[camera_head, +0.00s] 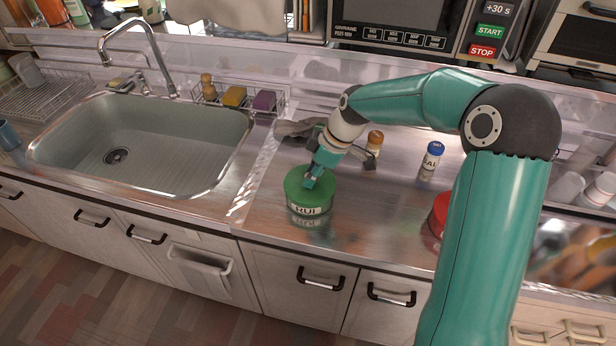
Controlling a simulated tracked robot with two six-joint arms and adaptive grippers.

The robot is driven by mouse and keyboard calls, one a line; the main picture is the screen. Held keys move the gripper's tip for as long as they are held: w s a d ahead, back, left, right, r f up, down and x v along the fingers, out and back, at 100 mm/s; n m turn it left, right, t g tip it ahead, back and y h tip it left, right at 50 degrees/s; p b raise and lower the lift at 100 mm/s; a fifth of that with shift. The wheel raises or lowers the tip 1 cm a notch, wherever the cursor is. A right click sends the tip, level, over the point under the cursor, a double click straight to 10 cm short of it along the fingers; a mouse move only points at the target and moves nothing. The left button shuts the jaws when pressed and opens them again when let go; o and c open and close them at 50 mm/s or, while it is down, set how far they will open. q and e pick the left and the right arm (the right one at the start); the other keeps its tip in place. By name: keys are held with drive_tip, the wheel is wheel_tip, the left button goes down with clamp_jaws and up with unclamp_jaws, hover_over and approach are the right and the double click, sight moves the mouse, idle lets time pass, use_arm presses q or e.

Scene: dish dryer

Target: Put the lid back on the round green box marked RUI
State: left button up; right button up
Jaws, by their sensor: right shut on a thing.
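The round green box (309,210) with the white RUI label stands upright on the steel counter, right of the sink and near the front edge. Its green lid (294,188) is at the top of the box. I see no clear gap between lid and box, but cannot tell whether the lid is fully seated. My right gripper (311,182) comes down from above, shut on the top of the lid, and its fingers hide part of the lid. My left gripper is not in view.
A brown-capped jar (375,138) and a blue-capped jar (433,154) stand behind and right of the box. A red round thing (437,215) is partly hidden by my right arm. A grey cloth (290,129) lies behind. The sink (150,140) is at left.

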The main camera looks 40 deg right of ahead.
idle(0.3)
drive_tip(key=o, duration=0.9)
drive_tip(key=shift+o, duration=0.6)
drive_tip(key=o, duration=0.4)
drive_tip(key=shift+r+p, duration=2.25)
drive_tip(key=shift+r, duration=1.25)
drive_tip(key=shift+c, duration=0.3)
clamp_jaws()
